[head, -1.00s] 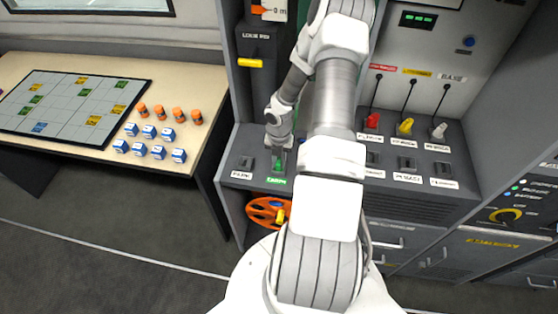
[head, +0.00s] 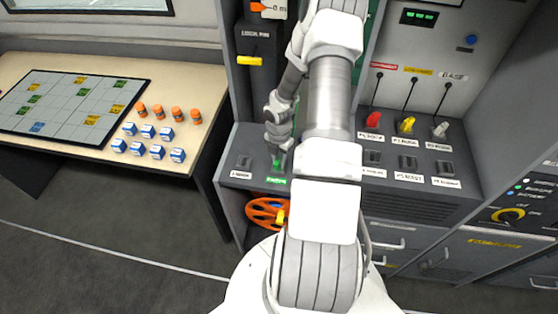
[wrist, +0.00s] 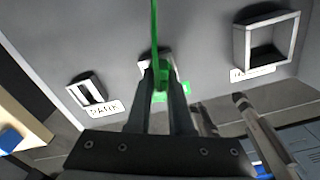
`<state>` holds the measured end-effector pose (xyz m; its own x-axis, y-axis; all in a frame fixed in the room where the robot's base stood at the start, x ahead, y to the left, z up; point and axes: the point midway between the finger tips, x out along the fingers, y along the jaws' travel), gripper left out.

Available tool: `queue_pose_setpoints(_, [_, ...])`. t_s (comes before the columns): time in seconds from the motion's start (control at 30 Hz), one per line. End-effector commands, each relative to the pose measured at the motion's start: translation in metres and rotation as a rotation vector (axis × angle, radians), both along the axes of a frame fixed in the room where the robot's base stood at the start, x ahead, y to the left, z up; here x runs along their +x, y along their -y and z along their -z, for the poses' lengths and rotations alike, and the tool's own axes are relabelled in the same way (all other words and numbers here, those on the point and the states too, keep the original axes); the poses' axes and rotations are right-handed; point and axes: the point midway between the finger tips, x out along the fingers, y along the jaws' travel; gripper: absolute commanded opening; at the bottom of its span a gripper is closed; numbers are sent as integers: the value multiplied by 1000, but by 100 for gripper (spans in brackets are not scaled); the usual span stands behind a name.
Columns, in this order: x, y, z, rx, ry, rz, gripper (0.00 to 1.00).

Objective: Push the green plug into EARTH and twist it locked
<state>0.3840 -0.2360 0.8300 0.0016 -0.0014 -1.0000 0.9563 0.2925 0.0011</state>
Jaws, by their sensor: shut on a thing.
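My gripper (wrist: 160,82) is shut on the green plug (wrist: 160,80), with a green cable (wrist: 155,30) rising from it. In the wrist view the plug is between the fingertips, in front of a pale socket (wrist: 146,60) that it partly hides. A green label (wrist: 181,90) shows beside it. In the head view the gripper (head: 278,152) points down over the socket with the green EARTH label (head: 277,181), and the plug (head: 277,163) shows green below the fingers. I cannot tell how deep the plug sits or whether it is turned.
An empty PARK socket (wrist: 90,92) lies left of the plug, and a larger square socket (wrist: 268,42) lies right. Red (head: 374,119), yellow (head: 407,124) and grey (head: 440,130) plugs stand on the console's right. An orange reel (head: 265,212) sits below the console. A table (head: 190,90) is left.

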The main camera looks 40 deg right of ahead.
Motion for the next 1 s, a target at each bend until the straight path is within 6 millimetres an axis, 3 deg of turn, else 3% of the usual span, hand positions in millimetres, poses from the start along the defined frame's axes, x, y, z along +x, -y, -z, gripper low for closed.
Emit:
queue_pose_setpoints(0.23, [-2, -1, 4, 2, -4, 263, 0])
queue_pose_setpoints(0.53, [-2, -2, 3, 3, -5, 296, 0])
queue_pose_setpoints(0.73, [-2, -2, 4, 2, -5, 446, 0])
queue_pose_setpoints(0.93, [-2, -2, 3, 3, -5, 467, 0])
queue_pose_setpoints(0.97, [-2, -2, 3, 3, -5, 467, 21])
queue_pose_setpoints(1.0, [-2, -2, 3, 3, -5, 467, 28])
